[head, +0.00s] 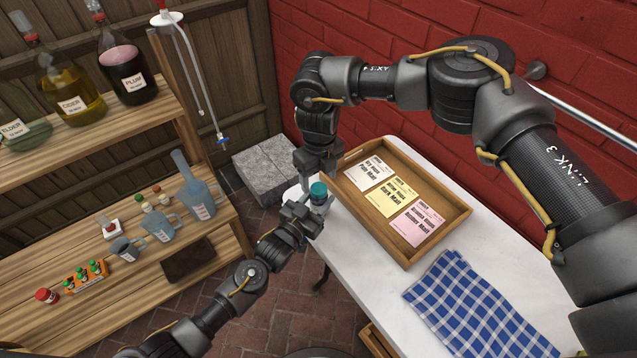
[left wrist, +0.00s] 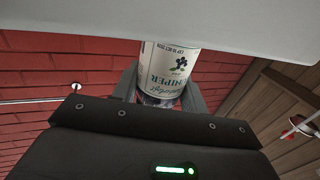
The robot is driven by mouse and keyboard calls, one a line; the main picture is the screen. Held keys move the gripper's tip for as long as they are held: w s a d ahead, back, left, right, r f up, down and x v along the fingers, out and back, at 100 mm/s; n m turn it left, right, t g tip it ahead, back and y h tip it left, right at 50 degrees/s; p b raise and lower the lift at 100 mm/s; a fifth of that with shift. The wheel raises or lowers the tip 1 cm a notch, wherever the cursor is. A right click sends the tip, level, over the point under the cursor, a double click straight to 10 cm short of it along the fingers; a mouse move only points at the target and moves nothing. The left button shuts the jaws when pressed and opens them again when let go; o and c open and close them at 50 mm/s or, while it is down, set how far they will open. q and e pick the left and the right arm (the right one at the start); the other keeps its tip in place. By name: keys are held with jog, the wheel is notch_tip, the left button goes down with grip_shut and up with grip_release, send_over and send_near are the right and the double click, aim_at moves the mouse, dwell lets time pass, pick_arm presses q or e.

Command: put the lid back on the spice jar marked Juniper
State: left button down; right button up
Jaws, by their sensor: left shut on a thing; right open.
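My right gripper (head: 318,168) is open just above the lid. The gap between its fingers and the lid is too small to judge.
The white table (head: 385,275) holds a wooden tray (head: 440,242) with several cards and a blue checked cloth (head: 475,308). A grey stone block (head: 262,168) stands behind. Wooden shelves (head: 60,245) at left hold bottles, jugs and small jars. A red brick wall is behind the table.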

notch_tip(320, 180, up, 8)
jog(key=shift+r, duration=0.25)
pick_arm(q)
jog(key=c, duration=0.7)
grip_release()
jog(key=b+v, duration=0.1)
jog(key=v, duration=1)
jog(key=shift+b, duration=0.3)
pick_arm(e)
jog(key=shift+f, duration=0.75)
pick_arm(q)
jog(key=shift+w, duration=0.1)
